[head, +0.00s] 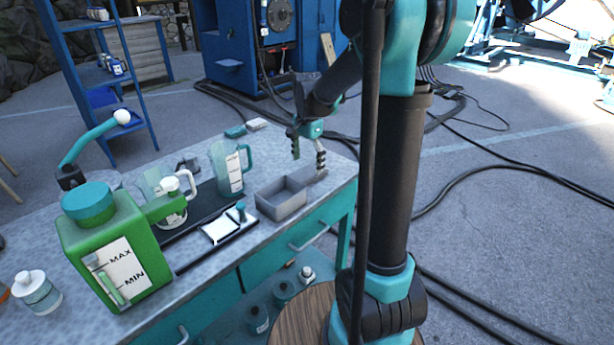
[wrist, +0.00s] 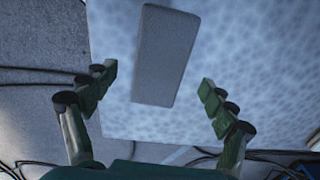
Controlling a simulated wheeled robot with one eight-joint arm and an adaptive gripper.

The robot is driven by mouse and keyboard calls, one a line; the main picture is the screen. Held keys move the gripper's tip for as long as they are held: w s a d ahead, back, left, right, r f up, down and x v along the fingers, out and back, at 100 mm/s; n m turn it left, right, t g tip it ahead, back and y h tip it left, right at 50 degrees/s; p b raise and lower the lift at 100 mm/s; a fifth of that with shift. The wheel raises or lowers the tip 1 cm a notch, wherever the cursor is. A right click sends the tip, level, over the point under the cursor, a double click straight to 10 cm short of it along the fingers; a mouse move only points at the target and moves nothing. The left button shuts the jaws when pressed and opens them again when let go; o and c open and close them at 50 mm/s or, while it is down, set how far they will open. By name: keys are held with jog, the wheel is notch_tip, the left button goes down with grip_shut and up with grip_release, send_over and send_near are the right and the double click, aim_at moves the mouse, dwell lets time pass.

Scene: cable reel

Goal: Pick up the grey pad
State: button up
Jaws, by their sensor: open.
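The grey pad (wrist: 165,55) is a flat rectangle lying on the mottled bench top in the wrist view. It sits between and beyond the fingertips of my gripper (wrist: 158,78), which are spread wide on either side of it. In the head view my gripper (head: 308,162) points down over the right end of the bench, open and empty. The grey pad (head: 310,174) shows there as a small grey patch below the fingers, partly hidden by them. The pad looks apart from both fingers.
A grey open tray (head: 283,204) stands just left of the pad on the bench (head: 335,178). Further left are a measuring jug (head: 230,168), a white card (head: 217,230) and a green container (head: 115,245). The bench edge is close to the pad. Black cables cross the floor.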

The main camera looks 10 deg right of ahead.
aim_at(307, 172)
jog(key=shift+s+a+f, duration=0.1)
jog(key=shift+f, duration=1.55)
jog(key=c, duration=1.2)
jog(key=shift+r, duration=0.1)
jog(key=shift+c, duration=0.2)
